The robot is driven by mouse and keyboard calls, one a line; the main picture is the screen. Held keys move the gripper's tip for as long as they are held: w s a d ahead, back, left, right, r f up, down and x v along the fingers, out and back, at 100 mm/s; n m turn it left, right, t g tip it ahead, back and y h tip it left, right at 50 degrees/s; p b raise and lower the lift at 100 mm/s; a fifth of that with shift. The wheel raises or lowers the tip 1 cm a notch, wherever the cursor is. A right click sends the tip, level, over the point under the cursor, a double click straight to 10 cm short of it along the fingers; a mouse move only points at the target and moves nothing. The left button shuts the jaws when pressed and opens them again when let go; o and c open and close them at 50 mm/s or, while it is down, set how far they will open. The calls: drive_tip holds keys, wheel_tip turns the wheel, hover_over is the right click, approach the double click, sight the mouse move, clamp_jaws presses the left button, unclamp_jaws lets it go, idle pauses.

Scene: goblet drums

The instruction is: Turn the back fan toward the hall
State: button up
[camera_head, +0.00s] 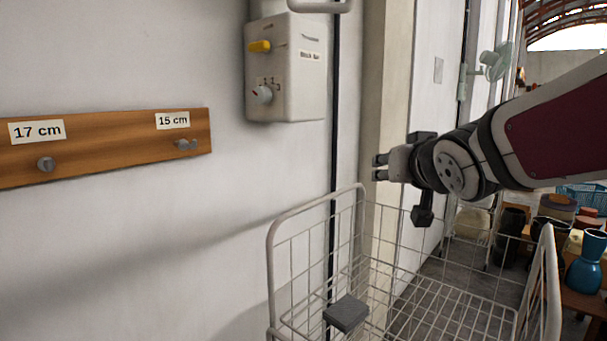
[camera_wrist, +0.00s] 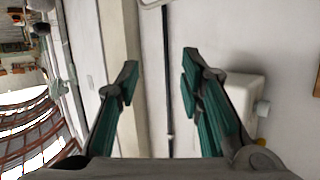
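A pale control box (camera_head: 285,70) is fixed to the white wall, with a yellow lever (camera_head: 260,46) above a white knob (camera_head: 262,94). Its small label looks like "Back fan" but is blurred. The box also shows in the wrist view (camera_wrist: 243,97), to the right of my fingers. A pale green fan (camera_head: 495,62) is on the wall farther back, small in view; which way it faces is hard to tell. My gripper (camera_head: 380,167) is open and empty, below and to the right of the box, pointing left and touching nothing.
A wire cart (camera_head: 272,262) with a grey block (camera_head: 346,313) stands below my gripper. A wooden peg board (camera_head: 100,146) is on the wall at left. Several drums, one blue (camera_head: 585,262), stand at right. The wall between board and box is clear.

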drive_tip(key=shift+s+d+f, duration=0.1)
drive_tip(key=shift+s+f, duration=0.2)
drive_tip(key=shift+f, duration=0.05)
